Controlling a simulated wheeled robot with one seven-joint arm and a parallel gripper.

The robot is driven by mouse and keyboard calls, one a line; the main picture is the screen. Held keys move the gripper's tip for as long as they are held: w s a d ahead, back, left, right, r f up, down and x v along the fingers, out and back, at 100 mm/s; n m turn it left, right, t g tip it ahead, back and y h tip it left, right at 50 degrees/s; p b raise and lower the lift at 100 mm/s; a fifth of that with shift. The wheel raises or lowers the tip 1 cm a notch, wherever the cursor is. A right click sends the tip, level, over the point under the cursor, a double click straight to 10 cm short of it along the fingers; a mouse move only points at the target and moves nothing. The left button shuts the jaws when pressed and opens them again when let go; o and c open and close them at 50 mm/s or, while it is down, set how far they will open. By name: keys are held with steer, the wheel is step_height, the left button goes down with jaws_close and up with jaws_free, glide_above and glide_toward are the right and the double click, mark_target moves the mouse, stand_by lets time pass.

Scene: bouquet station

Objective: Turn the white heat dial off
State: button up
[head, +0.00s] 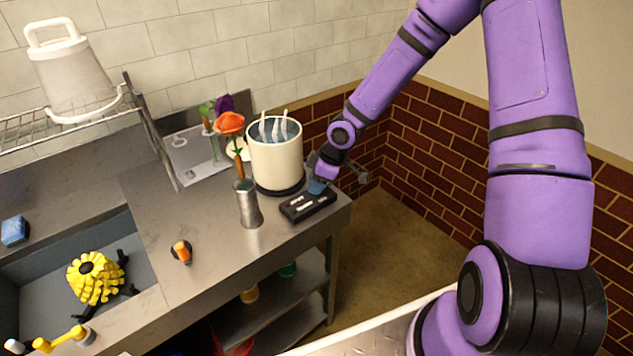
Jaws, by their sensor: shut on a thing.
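A black control box (308,206) with small white marks on its top lies near the right front edge of the steel counter, beside a cream pot on a black base. My gripper (317,187) comes down from the right onto the right end of the box. Its fingers are shut at the box top, where the white heat dial appears to be held between them. The dial itself is hidden by the fingers and too small to make out, so its setting cannot be told.
The cream pot (274,155) with pale stalks stands just left of my gripper. A metal vase (248,206) with an orange flower stands left of the box. A sink (140,275) holds a yellow scrubber-like thing (95,278). The counter's right edge is close to the box.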

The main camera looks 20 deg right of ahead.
steer(key=o, duration=0.9)
steer(key=shift+v, duration=5.45)
steer(key=shift+s, duration=0.1)
